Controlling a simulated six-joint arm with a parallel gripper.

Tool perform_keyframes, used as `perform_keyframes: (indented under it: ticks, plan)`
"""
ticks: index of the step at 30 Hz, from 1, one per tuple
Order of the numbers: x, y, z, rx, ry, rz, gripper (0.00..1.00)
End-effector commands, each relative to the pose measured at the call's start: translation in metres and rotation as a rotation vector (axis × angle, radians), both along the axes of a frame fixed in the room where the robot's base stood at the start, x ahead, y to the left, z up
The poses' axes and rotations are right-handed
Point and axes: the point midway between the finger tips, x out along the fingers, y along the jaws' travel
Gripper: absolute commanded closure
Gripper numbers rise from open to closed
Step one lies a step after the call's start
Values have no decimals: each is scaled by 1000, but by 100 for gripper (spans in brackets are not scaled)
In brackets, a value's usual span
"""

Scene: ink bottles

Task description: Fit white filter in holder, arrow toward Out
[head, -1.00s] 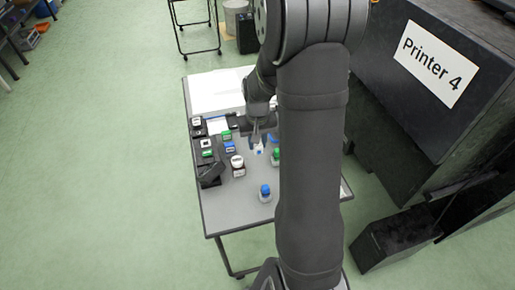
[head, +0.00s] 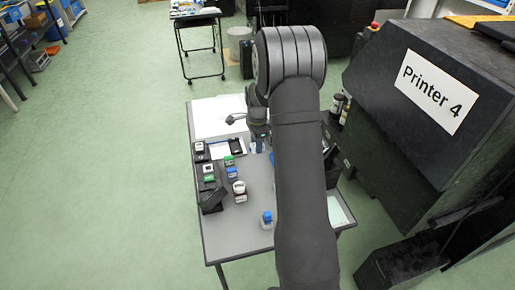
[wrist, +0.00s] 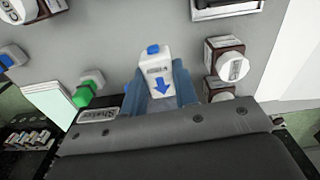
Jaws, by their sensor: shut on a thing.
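My gripper (wrist: 160,92) has blue fingers and is shut on the white filter (wrist: 154,70) in the wrist view. The filter is a small white block with a blue cap on its far end. Its blue arrow points down in that picture, toward my gripper's body. In the head view my gripper (head: 257,146) is over the rear part of the table, partly hidden by my arm; the filter is too small there to make out. I cannot identify the holder or an "Out" mark in either view.
The grey table (head: 240,240) carries a blue-capped bottle (head: 267,219), a white-capped bottle (head: 239,188) and a black stand (head: 212,201). The wrist view shows a green-capped bottle (wrist: 88,88) and a brown bottle (wrist: 231,64) beside the gripper. Printer 4 (head: 400,130) stands at the right.

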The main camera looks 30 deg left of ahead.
Motion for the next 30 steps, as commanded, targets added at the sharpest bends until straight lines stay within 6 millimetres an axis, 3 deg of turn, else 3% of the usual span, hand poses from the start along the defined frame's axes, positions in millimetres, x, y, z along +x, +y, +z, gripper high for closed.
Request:
perform_keyframes:
  ticks: [11, 30]
  plan:
    - [6, 3, -9, 0, 0, -79, 96]
    - [5, 3, -55, 0, 0, -77, 96]
